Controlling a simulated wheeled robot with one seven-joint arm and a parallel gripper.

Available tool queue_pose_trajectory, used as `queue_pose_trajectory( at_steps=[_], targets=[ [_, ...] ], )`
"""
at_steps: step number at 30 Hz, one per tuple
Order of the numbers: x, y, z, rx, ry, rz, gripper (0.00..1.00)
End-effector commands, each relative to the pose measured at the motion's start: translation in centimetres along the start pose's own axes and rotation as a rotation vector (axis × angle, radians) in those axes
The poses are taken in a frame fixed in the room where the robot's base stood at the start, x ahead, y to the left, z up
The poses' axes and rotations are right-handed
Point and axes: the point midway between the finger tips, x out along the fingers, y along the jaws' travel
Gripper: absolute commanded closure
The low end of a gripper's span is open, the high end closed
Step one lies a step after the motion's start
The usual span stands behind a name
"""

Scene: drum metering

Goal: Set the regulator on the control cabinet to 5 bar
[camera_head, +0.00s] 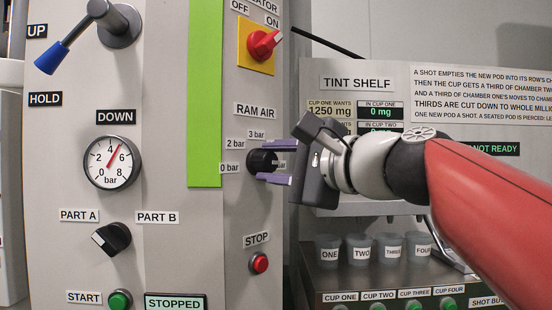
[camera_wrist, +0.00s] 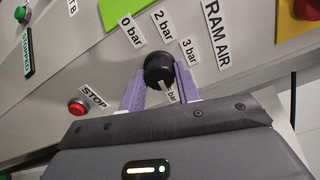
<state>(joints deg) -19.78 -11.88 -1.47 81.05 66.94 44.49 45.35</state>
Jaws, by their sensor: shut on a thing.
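The regulator is a black round knob (camera_head: 262,160) under the RAM AIR label (camera_head: 256,111) on the cabinet's side panel. Labels for 0, 2 and 3 bar stand around it; another bar label in the wrist view (camera_wrist: 171,92) is partly hidden. My gripper (camera_head: 273,163) has its purple fingers on both sides of the knob, above and below it, shut on it. In the wrist view the knob (camera_wrist: 160,68) sits between the fingertips.
A red STOP button (camera_head: 259,263) lies below the knob, and a red rotary switch (camera_head: 264,42) on a yellow plate above it. A blue-handled lever (camera_head: 60,52) and the PART A/B selector (camera_head: 111,238) are at left. Cups (camera_head: 328,250) stand on the tint shelf at right.

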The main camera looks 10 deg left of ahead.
Motion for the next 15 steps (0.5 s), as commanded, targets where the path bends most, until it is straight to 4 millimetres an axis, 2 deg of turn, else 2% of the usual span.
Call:
queue_pose_trajectory(
  at_steps=[15],
  targets=[
    [0.07, 0.31, -0.12, 0.107, 0.001, 0.006, 0.91]
  ],
)
